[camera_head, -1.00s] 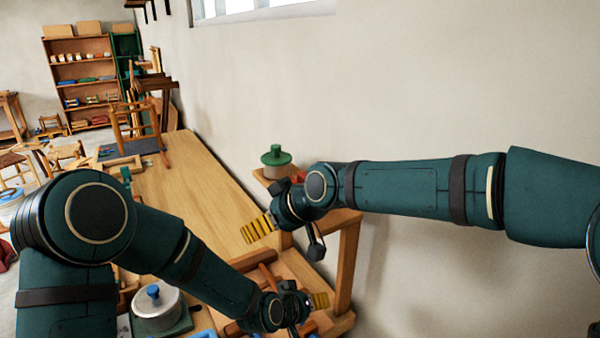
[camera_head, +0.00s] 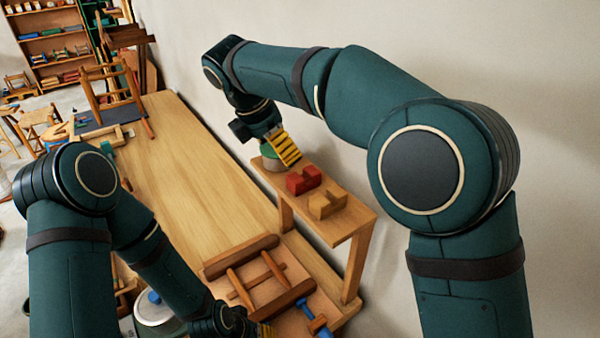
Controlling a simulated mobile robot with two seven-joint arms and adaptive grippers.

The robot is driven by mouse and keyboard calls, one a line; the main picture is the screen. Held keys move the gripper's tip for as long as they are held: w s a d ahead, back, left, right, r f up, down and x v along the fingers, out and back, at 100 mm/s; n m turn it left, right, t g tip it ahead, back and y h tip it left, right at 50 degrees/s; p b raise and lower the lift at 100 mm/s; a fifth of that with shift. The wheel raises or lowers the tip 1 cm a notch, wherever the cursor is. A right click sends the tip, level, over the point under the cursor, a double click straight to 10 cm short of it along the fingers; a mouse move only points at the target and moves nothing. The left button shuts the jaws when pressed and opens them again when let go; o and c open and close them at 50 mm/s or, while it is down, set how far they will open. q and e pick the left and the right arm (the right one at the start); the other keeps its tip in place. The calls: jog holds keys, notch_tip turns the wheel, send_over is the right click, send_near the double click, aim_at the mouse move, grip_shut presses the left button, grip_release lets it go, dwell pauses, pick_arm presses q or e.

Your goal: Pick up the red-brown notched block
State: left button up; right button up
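The red-brown notched block (camera_head: 303,181) sits on a raised wooden shelf (camera_head: 350,222) beside the wall, its notch facing up. A tan notched block (camera_head: 327,203) sits just in front of it. My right gripper (camera_head: 264,140) hangs over the shelf's far end, beyond the red-brown block and apart from it. Its fingers look spread, with one yellow-striped finger pad showing and nothing visible between them. My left gripper (camera_head: 262,328) is low at the bottom edge, partly cut off, so its opening is unclear.
A green-topped round container (camera_head: 273,157) stands at the shelf's far end, partly behind my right gripper. A wooden frame (camera_head: 245,272) and a blue-ended tool (camera_head: 315,319) lie on the bench below. The long benchtop (camera_head: 190,160) is mostly bare. A white pot (camera_head: 152,308) is at lower left.

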aim_at(296, 177)
jog(key=x, duration=0.7)
jog(key=shift+s+f, duration=0.1)
jog(key=shift+x, duration=2.8)
jog(key=c, duration=1.3)
